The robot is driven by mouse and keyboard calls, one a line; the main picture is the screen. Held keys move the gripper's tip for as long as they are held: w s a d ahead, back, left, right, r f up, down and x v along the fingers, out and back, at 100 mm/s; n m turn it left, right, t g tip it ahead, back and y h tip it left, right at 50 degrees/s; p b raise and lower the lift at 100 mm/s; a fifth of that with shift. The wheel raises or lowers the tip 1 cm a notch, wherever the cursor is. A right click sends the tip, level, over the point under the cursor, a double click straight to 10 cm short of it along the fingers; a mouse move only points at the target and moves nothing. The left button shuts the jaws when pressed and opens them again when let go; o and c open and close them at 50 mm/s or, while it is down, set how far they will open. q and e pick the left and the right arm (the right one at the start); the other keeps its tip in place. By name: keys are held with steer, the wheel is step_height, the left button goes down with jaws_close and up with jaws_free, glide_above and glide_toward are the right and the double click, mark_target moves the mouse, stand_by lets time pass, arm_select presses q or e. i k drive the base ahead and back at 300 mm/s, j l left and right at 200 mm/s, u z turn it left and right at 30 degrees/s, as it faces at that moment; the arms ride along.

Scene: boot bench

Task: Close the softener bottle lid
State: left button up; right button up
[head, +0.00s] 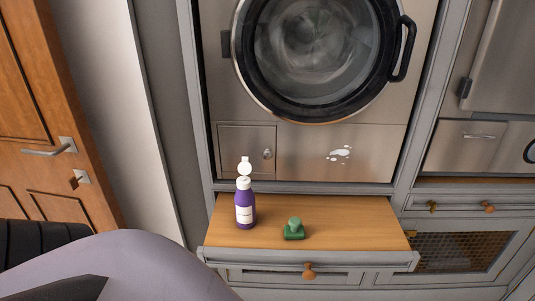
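The softener bottle (245,208) is purple with a pale label. It stands upright on the left part of the wooden pull-out board under the washing machine. Its white lid (244,167) stands open, tipped up above the bottle's neck. Neither of my grippers shows in the head view. A large pale lilac rounded shape, probably part of my arm, fills the lower left and hides what lies behind it.
A green stamp-like object (294,229) stands right of the bottle on the wooden board (355,232). The board's right part is clear. The washing machine (320,50) rises behind, with white spots on its lower panel. A wooden door (45,120) stands at left.

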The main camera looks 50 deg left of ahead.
mark_target(245, 168)
steer(key=k+j+z, duration=0.5)
steer(key=j, duration=0.15)
steer(key=k+j+z, duration=0.25)
steer(key=k+j, duration=0.75)
steer(key=j, duration=0.1)
